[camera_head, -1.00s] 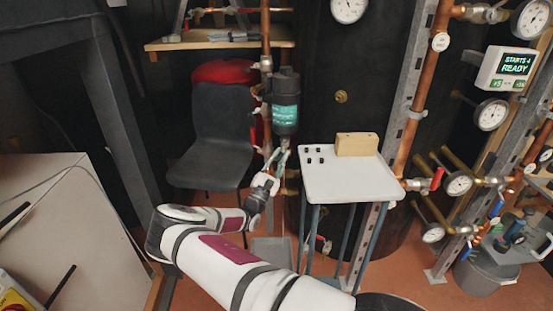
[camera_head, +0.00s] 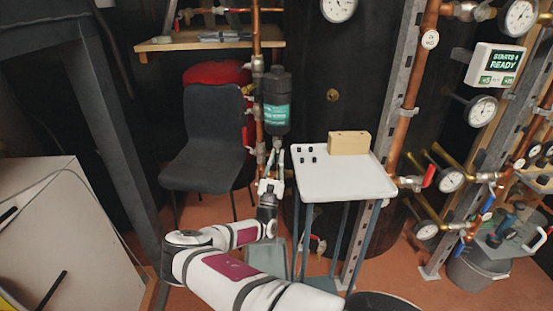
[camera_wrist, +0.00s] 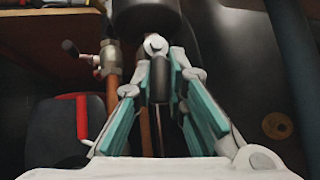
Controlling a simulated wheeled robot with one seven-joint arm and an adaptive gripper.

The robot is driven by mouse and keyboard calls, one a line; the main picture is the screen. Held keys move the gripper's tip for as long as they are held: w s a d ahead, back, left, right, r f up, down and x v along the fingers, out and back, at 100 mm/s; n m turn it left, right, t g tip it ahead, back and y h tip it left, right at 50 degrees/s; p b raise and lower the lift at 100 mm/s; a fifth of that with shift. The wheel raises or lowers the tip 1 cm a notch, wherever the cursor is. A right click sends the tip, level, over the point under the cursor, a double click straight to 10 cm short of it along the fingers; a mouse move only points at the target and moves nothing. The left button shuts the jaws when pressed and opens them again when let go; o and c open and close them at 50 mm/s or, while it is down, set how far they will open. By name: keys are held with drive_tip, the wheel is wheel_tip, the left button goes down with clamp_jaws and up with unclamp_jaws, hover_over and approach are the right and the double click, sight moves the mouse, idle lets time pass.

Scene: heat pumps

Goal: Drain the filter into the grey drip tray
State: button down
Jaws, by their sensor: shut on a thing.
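The filter (camera_head: 277,108) is a dark upright canister with a teal label, mounted by the copper pipe. Its dark underside (camera_wrist: 145,18) shows at the top of the wrist view, with a pale round fitting (camera_wrist: 154,45) below it. My gripper (camera_head: 273,153) points up just beneath the filter. In the wrist view, its teal-padded fingers (camera_wrist: 160,85) are shut on a slim black lever (camera_wrist: 158,78) under that fitting. The grey drip tray (camera_head: 266,258) is on the floor below my gripper, partly hidden by my arm. No flowing water is visible.
A white-topped stand (camera_head: 345,181) with a wooden block (camera_head: 349,143) and small black pieces is close to the right of my gripper. A dark chair (camera_head: 205,135) is on the left. Copper pipework (camera_wrist: 111,85) with a valve runs beside the filter.

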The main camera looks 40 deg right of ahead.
drive_tip(key=shift+f, duration=0.1)
drive_tip(key=c, duration=1.9)
unclamp_jaws()
drive_tip(key=v, duration=1.2)
